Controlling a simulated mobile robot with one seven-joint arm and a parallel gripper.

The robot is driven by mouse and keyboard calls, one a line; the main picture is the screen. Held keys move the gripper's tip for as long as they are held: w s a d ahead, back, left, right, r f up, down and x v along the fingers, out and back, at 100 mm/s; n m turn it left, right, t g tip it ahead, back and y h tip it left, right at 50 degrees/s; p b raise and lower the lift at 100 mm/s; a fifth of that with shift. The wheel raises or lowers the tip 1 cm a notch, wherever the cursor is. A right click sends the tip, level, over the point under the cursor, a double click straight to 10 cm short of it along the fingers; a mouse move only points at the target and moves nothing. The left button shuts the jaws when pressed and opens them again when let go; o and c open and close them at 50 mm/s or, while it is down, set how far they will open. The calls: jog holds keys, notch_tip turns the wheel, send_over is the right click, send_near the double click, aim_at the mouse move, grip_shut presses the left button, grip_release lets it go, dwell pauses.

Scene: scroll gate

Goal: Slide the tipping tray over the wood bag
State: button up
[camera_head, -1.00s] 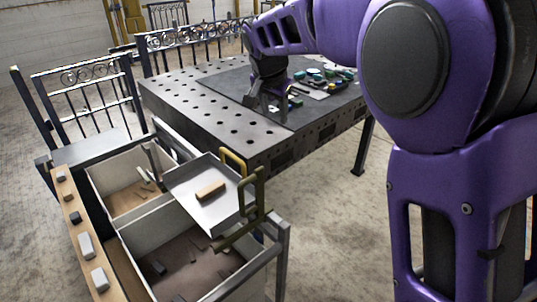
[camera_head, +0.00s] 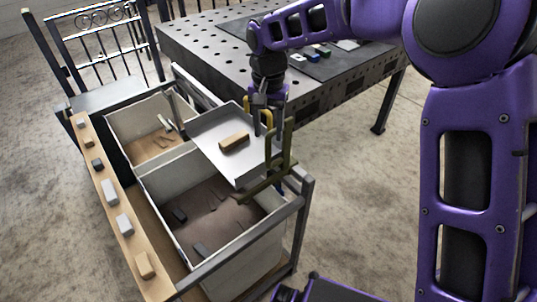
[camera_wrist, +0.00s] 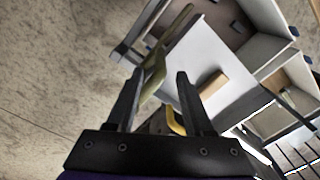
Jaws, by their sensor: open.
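The tipping tray (camera_head: 222,133) is a grey, shallow metal tray carrying one wooden block (camera_head: 234,142). It sits at the right side of the cart, across the divider between two open bags. The far bag (camera_head: 126,137) holds small light pieces; the near bag (camera_head: 182,237) holds dark pieces. I cannot tell which is the wood bag. A yellow handle (camera_head: 267,117) and an olive handle (camera_head: 272,178) are at the tray's right side. My gripper (camera_head: 264,108) is open by the yellow handle. In the wrist view my gripper (camera_wrist: 159,80) faces the tray (camera_wrist: 192,60), holding nothing.
A ledge (camera_head: 105,198) with several small blocks runs along the cart's left side. The cart's grey frame rail (camera_head: 250,247) borders the near and right sides. A perforated metal table (camera_head: 205,45) stands behind. The floor to the right is clear.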

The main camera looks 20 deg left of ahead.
aim_at(268, 153)
notch_tip(268, 153, down, 8)
jog(key=shift+f+b, duration=0.25)
jog(key=shift+b, duration=0.15)
grip_shut()
jog(key=shift+s+a, duration=0.1)
jog(key=shift+a, duration=0.05)
dwell(1.2)
